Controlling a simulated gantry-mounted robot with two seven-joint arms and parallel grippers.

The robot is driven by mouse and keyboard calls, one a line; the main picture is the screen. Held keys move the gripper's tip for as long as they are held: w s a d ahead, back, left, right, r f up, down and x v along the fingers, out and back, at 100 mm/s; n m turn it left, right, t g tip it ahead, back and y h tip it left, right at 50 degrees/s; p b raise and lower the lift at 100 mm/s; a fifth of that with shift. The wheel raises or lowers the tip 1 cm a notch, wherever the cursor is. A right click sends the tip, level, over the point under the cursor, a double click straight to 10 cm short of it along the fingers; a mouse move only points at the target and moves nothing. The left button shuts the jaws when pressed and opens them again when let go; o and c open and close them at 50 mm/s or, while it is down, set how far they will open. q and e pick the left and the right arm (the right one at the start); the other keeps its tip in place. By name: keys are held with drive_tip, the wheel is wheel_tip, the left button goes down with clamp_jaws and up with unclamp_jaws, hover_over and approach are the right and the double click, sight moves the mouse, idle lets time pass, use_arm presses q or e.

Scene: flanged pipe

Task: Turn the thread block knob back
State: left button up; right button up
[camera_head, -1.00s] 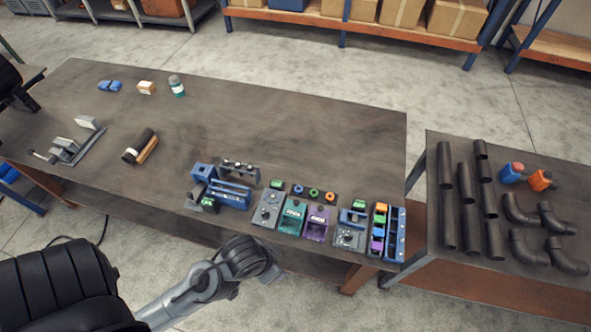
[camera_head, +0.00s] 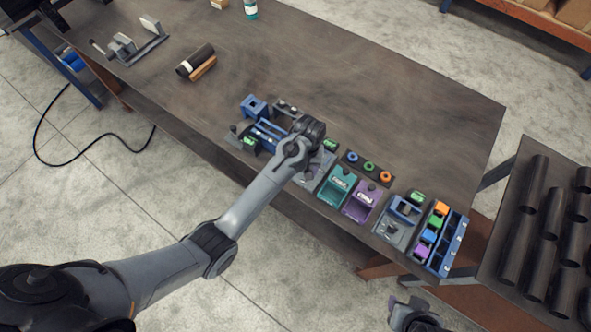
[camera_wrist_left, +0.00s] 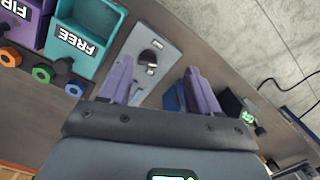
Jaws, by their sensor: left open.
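In the left wrist view a grey plate (camera_wrist_left: 162,36) carries a small dark knob (camera_wrist_left: 149,57) with a light label beside it. My left gripper (camera_wrist_left: 158,64) is open, and its two purple-grey fingers show on either side of the knob, with nothing between them gripped. I cannot tell how far the fingers are above the plate. In the head view my left gripper (camera_head: 306,158) is over this plate, and my wrist hides most of the plate and the knob. A part of my right arm (camera_head: 415,317) shows at the bottom edge; its fingers are not clear.
A teal bin (camera_head: 337,186) and a purple bin (camera_head: 361,202) stand right of the plate, with coloured rings (camera_head: 369,166) behind. A blue fixture (camera_head: 262,130) is close on the left. A blue rack (camera_head: 452,244) stands at the table's right end. The table's back middle is clear.

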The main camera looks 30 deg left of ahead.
use_arm(q)
drive_tip(key=shift+t, duration=0.4)
drive_tip(key=w+f, duration=0.1)
drive_tip(key=f, duration=0.1)
drive_tip(key=w+f, duration=0.1)
drive_tip(key=f, duration=0.2)
drive_tip(key=w+f, duration=0.1)
drive_tip(key=f, duration=0.2)
drive_tip(key=shift+d+f+b, duration=0.1)
drive_tip(key=shift+d+b, duration=0.1)
drive_tip(key=shift+b, duration=0.15)
use_arm(e)
drive_tip(key=shift+s+d+f, duration=0.1)
drive_tip(key=shift+s+f, duration=0.1)
drive_tip(key=shift+f, duration=0.4)
use_arm(q)
drive_tip(key=c, duration=1)
drive_tip(key=shift+c, duration=0.2)
use_arm(e)
drive_tip(key=shift+r, duration=0.1)
drive_tip(key=shift+r, duration=0.1)
